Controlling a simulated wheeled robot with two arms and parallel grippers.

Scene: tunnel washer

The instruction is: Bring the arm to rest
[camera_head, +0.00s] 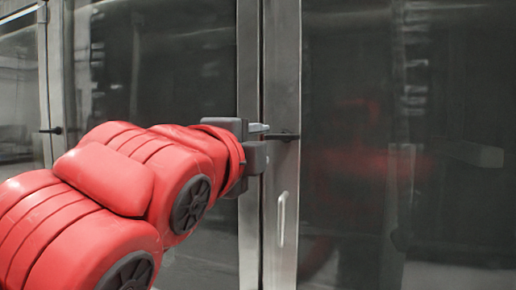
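My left arm is red and comes in from the left. Its grey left gripper (262,138) is at a metal door frame in the middle of the view. A black door handle (285,136) sticks out from the frame right at the fingertips, with one finger above its level and one below. I cannot tell whether the fingers touch the handle or are apart from it. My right arm and gripper are not in view.
A glass door panel (400,70) fills the right side, with a faint red reflection. A light vertical pull (282,218) sits lower on the metal frame (283,60). Another glass panel (170,60) and a second black handle (52,130) are to the left.

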